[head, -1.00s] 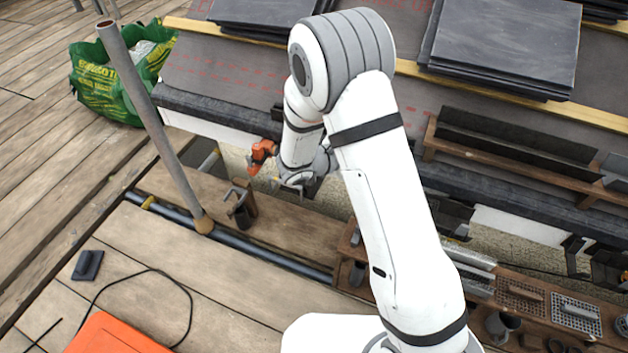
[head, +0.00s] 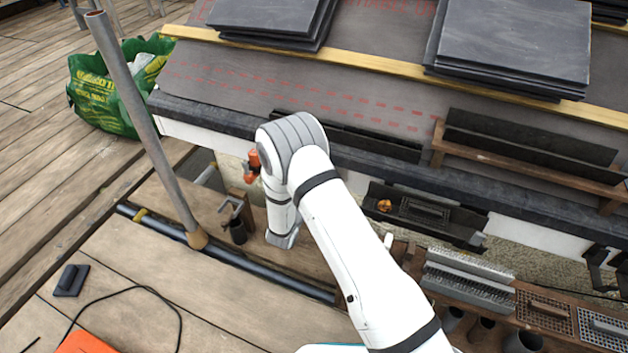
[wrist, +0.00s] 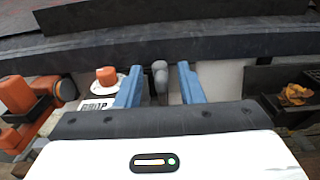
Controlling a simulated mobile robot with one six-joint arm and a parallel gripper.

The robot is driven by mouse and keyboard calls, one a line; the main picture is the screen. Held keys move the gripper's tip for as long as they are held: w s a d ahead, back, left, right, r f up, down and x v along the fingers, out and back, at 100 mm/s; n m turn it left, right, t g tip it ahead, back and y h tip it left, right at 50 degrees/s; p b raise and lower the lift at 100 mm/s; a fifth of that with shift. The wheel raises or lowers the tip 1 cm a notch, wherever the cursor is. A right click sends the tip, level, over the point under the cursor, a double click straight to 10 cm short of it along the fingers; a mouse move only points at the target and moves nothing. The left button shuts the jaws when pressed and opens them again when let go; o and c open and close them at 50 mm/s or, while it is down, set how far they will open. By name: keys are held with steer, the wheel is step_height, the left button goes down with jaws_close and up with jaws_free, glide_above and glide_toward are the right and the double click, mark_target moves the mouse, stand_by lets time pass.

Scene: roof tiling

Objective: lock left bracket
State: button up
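In the wrist view, my gripper (wrist: 160,86) has its two blue fingers apart. A grey rounded upright piece (wrist: 160,74) stands in the gap between them, with a dark part beside it; it looks like a bracket lever, but I cannot tell for sure. I see no clear contact with either finger. In the head view, the arm hides the gripper's fingers and the left bracket. A black gutter piece (head: 425,215) with an orange leaf clump (head: 384,205) sits at the wall, right of my arm; the clump also shows in the wrist view (wrist: 298,93).
An orange tool (head: 252,166) is left of my arm, and an orange-capped container (wrist: 105,77) is left of the fingers. A metal pole (head: 145,125) stands at left. Stacked slates (head: 515,45) lie on the roof. Black brackets (head: 603,263) are at far right.

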steer(key=shift+x, duration=0.8)
